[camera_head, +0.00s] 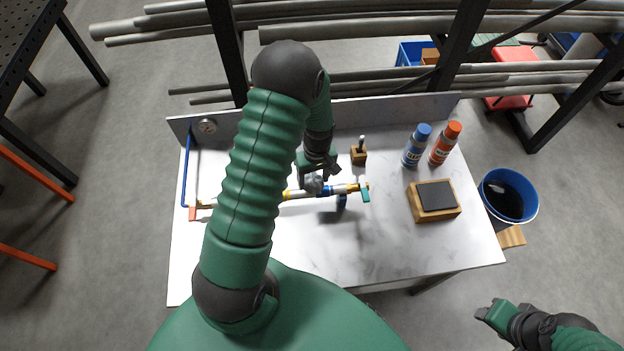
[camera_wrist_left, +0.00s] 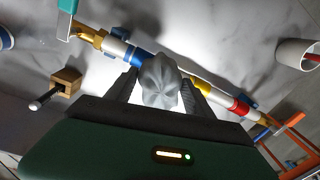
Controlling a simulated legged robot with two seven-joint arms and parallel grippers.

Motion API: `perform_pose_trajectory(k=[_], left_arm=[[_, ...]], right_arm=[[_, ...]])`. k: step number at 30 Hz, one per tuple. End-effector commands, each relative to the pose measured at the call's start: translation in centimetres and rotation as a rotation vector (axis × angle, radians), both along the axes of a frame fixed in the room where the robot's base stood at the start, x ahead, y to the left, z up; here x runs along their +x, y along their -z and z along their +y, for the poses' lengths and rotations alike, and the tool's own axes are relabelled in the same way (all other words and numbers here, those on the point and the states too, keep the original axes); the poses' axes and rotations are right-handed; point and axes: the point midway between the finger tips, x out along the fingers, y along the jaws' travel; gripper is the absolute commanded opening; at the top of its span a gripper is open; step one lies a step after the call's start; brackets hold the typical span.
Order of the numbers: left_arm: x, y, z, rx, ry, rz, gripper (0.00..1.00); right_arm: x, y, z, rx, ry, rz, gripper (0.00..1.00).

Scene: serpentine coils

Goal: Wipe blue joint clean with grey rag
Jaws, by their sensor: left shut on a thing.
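A white pipe assembly runs across the table, with a blue joint (camera_head: 325,190) near its right end. The blue joint also shows in the left wrist view (camera_wrist_left: 137,57). My left gripper (camera_head: 316,178) is over the pipe and shut on a crumpled grey rag (camera_wrist_left: 160,80). The rag (camera_head: 313,185) lies against the pipe right beside the blue joint; whether it touches the joint itself is unclear. My right gripper (camera_head: 490,313) is at the lower right, off the table and away from the pipe; its jaw opening is not clear.
A brass valve with a green handle (camera_head: 365,193) ends the pipe. A small wooden block with a lever (camera_head: 358,156), blue and orange spray cans (camera_head: 415,148) (camera_head: 444,145) and a wooden block with a dark pad (camera_head: 433,200) stand right. A blue bucket (camera_head: 508,194) is beyond. The front tabletop is clear.

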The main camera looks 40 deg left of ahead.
Motion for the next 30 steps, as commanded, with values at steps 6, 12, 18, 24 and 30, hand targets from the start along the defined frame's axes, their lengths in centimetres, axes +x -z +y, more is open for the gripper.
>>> perform_pose_trajectory(k=[6, 12, 18, 24, 30], left_arm=[[0.2, -2.5, 0.5, -0.001, 0.002, 0.000, 0.10], [0.3, -3.1, 0.6, -0.001, 0.003, 0.000, 0.10], [0.3, -3.0, 0.6, -0.001, 0.003, 0.000, 0.10], [0.3, -3.0, 0.5, -0.001, 0.003, 0.000, 0.10], [0.2, -3.0, 0.5, -0.001, 0.003, 0.000, 0.10]], right_arm=[[0.0, -2.0, 0.0, 0.000, 0.000, 0.000, 0.42], [0.0, -2.4, 0.0, 0.000, 0.000, 0.000, 0.42], [0.0, -2.3, 0.0, 0.000, 0.000, 0.000, 0.42], [0.0, -2.3, 0.0, 0.000, 0.000, 0.000, 0.42], [0.0, -2.3, 0.0, 0.000, 0.000, 0.000, 0.42]])
